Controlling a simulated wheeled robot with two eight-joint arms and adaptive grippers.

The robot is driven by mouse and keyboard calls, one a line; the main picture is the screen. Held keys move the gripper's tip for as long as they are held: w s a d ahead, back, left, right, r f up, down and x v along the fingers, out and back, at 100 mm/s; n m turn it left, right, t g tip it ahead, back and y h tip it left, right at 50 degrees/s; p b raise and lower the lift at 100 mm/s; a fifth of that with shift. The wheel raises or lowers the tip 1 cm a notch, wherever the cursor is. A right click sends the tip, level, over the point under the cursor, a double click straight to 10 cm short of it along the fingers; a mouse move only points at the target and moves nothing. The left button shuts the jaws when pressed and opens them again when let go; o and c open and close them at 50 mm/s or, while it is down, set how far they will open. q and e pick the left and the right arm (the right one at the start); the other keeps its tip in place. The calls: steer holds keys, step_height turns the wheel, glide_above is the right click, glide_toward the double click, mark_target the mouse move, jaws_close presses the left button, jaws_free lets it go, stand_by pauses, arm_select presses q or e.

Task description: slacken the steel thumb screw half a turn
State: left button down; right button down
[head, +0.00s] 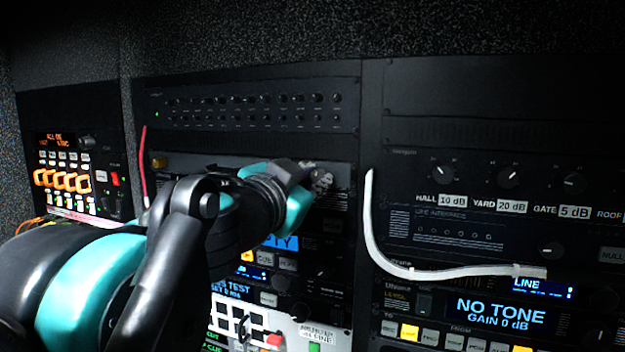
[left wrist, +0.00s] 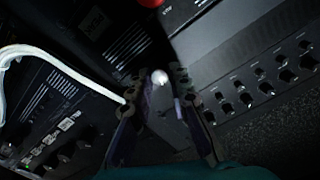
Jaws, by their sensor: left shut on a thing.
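The steel thumb screw (left wrist: 160,77) shows as a bright, round, silvery head between my left fingertips in the left wrist view. My left gripper (head: 316,178) reaches in from the left in the head view and is shut on the screw, near the right end of a dark rack panel (head: 215,166). In the head view the gripper covers the screw, and its turn angle cannot be read. My right gripper is in neither view.
A brass-coloured screw (head: 159,162) sits at that panel's left end, near a hanging red cable (head: 144,165). A white cable (head: 371,225) droops close to the right of my gripper. Knobs and lit displays (head: 500,311) crowd the racks around.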

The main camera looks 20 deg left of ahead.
arm_select(q)
steer(key=shift+n, duration=1.1)
steer(key=c, duration=1.4)
jaws_free()
steer(key=s, duration=1.1)
steer(key=shift+s+d, duration=0.2)
steer(key=shift+s, duration=0.2)
steer(key=shift+s, duration=0.15)
steer(key=shift+f, duration=0.1)
